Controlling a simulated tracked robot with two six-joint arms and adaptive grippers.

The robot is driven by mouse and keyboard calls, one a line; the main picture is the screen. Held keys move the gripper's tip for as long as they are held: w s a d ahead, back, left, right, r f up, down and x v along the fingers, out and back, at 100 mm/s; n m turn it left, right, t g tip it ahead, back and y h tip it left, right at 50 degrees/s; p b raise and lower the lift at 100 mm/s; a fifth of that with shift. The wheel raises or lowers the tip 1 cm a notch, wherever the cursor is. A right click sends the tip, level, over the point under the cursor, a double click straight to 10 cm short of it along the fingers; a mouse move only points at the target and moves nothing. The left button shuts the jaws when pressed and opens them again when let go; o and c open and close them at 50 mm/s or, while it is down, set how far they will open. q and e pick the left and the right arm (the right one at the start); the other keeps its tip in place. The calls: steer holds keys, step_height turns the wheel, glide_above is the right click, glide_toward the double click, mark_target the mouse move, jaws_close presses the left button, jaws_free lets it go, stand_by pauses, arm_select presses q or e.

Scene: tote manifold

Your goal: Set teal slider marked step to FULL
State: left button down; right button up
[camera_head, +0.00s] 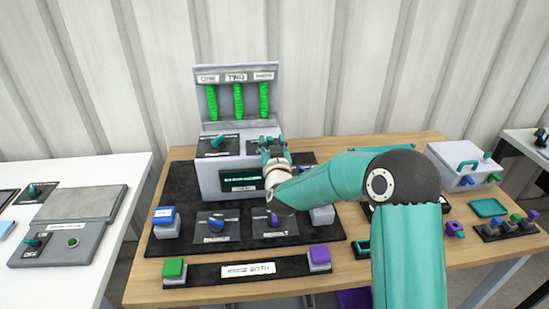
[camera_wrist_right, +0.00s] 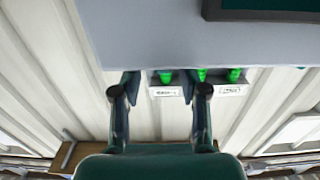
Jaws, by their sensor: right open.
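A grey machine (camera_head: 230,180) stands at the back of the wooden table. On its sloped top, a black panel (camera_head: 232,151) carries a teal control (camera_head: 217,142); its label is too small to read, so I cannot tell whether it is the slider marked step. My right gripper (camera_head: 270,141) is over the top's right half and covers much of a second black panel there. In the right wrist view the two fingers (camera_wrist_right: 165,82) are apart, with nothing seen between them, close to a plain grey surface (camera_wrist_right: 150,35). My left gripper is out of view.
Green coiled columns (camera_head: 238,100) stand upright behind the top. Blue (camera_head: 164,215), green (camera_head: 174,268) and purple (camera_head: 319,253) buttons and two knob panels (camera_head: 218,226) lie in front. My right arm crosses the table's right half. A grey box (camera_head: 462,168) stands far right.

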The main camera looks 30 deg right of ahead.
steer(key=v, duration=0.9)
